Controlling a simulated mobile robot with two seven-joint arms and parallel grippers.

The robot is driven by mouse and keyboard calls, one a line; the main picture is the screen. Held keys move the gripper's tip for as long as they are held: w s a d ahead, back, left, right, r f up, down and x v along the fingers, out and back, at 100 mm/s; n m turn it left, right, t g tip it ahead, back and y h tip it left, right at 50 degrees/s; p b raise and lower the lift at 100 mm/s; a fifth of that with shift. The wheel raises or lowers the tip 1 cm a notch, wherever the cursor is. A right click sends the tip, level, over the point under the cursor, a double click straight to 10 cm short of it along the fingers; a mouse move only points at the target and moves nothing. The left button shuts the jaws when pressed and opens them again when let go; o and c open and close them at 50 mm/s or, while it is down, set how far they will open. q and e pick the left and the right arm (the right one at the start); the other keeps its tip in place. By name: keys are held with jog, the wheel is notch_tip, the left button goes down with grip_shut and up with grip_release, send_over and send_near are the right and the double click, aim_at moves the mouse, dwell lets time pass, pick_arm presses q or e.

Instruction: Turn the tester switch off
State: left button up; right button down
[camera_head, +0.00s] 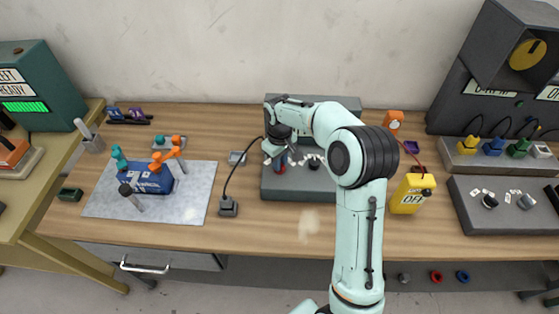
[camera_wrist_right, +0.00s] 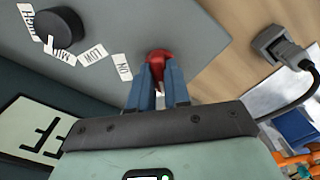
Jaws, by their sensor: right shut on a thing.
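The tester is a dark grey box (camera_head: 275,188) at the middle of the bench. Its flat top also shows in the right wrist view (camera_wrist_right: 195,50). A red switch (camera_wrist_right: 158,57) sits on this top, beside a white label that reads ON upside down. My right gripper (camera_wrist_right: 158,82) has its blue fingers closed on the red switch. In the head view the right gripper (camera_head: 281,163) is over the left part of the tester, partly hidden by my arm. A large sign (camera_wrist_right: 32,140), partly cut off, shows letters that look like OFF. My left gripper is not in view.
A black knob (camera_wrist_right: 60,28) with several labels is near the switch. A grey plug block (camera_head: 228,206) with a black cable stands left of the tester. A blue box (camera_head: 150,182) sits on a grey mat (camera_head: 190,203).

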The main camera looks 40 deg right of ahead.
jog(key=c, duration=1.1)
grip_release()
notch_tip(320, 180, up, 14)
jog(key=shift+f+p, duration=0.25)
jog(key=shift+p, duration=0.05)
